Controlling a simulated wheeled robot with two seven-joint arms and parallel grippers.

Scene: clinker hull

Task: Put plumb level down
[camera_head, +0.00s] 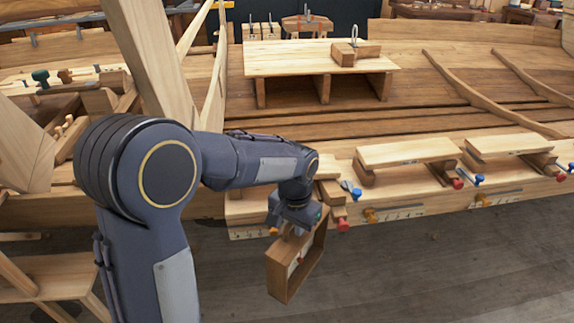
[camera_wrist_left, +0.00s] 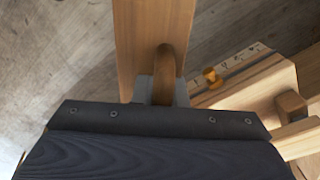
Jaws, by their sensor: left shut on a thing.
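The plumb level (camera_head: 282,275) is a wooden box-like frame in the head view. It hangs tilted below my left gripper (camera_head: 296,225), in front of the hull's edge and above the floor. My left gripper is shut on it near its top. In the left wrist view the level shows as a long wooden bar (camera_wrist_left: 153,30) with a rounded wooden piece (camera_wrist_left: 164,72) at the gripper. The fingertips are mostly hidden there by the wrist housing. My right gripper is in neither view.
A small wooden table (camera_head: 290,58) with a clamped block (camera_head: 355,52) stands on the planked hull. Short boards (camera_head: 405,152) with colored clamps line the hull's near edge, close to the held level. A wooden stool (camera_head: 55,275) stands at lower left. The floor (camera_head: 450,265) at lower right is clear.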

